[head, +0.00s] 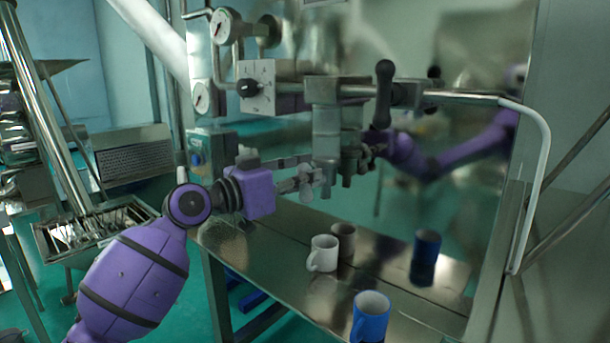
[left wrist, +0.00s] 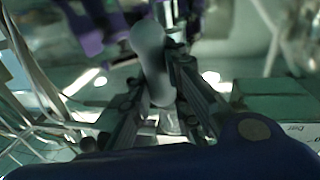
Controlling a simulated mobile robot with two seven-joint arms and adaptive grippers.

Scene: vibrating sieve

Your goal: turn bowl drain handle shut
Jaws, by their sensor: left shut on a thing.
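My left gripper (head: 318,178) reaches in from the left, just below and beside a metal valve and spout (head: 326,130) in front of the shiny panel. In the left wrist view a smooth grey rounded handle (left wrist: 152,62) lies between the fingers. A black-gripped lever (head: 384,95) stands upright on the pipe above and to the right, apart from the gripper. My right gripper is not in view.
A white mug (head: 323,253) and a blue mug (head: 370,317) stand on the metal bench (head: 290,275) below. The mirror-like panel (head: 490,210) reflects both mugs and a purple arm. A control box (head: 268,86) and gauges (head: 226,26) sit above the gripper.

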